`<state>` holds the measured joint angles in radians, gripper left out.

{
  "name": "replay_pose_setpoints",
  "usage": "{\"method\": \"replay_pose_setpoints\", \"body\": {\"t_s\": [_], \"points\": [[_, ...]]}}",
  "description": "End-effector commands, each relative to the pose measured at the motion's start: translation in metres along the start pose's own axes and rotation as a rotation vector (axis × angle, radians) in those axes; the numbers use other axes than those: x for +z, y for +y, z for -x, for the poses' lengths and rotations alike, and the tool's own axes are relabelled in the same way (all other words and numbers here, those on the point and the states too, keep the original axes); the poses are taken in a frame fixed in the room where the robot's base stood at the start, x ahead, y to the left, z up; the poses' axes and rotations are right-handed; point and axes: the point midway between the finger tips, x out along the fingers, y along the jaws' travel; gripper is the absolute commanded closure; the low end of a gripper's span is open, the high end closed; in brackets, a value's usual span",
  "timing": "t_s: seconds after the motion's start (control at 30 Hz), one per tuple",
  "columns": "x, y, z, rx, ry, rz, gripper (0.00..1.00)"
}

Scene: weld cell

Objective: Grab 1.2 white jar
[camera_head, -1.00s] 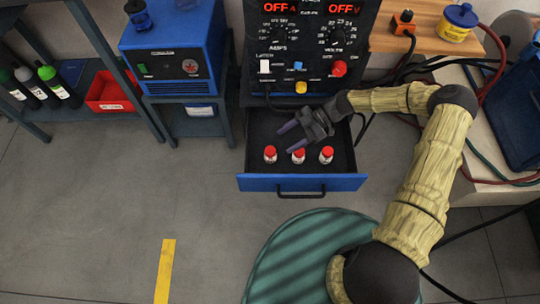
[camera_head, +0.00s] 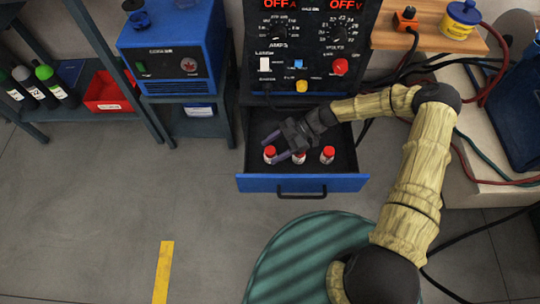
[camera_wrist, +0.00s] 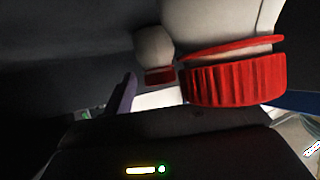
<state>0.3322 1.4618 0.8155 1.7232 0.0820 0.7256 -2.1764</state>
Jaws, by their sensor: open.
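Three small white jars with red caps stand in a row in the open drawer: a left jar (camera_head: 270,154), a middle jar (camera_head: 300,158) and a right jar (camera_head: 328,154). No number on them can be read. My gripper (camera_head: 271,149) is open and empty, low over the drawer, its purple fingers reaching left around or just above the left jar; I cannot tell which. In the wrist view a near jar (camera_wrist: 235,80) looms large at right, and a farther jar (camera_wrist: 155,50) stands behind, beside a purple finger.
The blue-fronted drawer (camera_head: 220,183) juts out below the welding power unit (camera_head: 308,60); its walls surround the jars. A blue machine (camera_head: 172,50) on a stand is at left. Cables hang at right. The floor at left is clear.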

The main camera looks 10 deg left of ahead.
Motion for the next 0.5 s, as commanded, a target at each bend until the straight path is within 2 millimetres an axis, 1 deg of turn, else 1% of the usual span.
{"method": "replay_pose_setpoints", "body": {"t_s": [0.43, 0.5], "points": [[-0.0001, 0.0000, 0.0007, 0.000, 0.000, 0.000, 0.42], [-0.0001, 0.0000, 0.0007, 0.000, 0.000, 0.000, 0.55]]}}
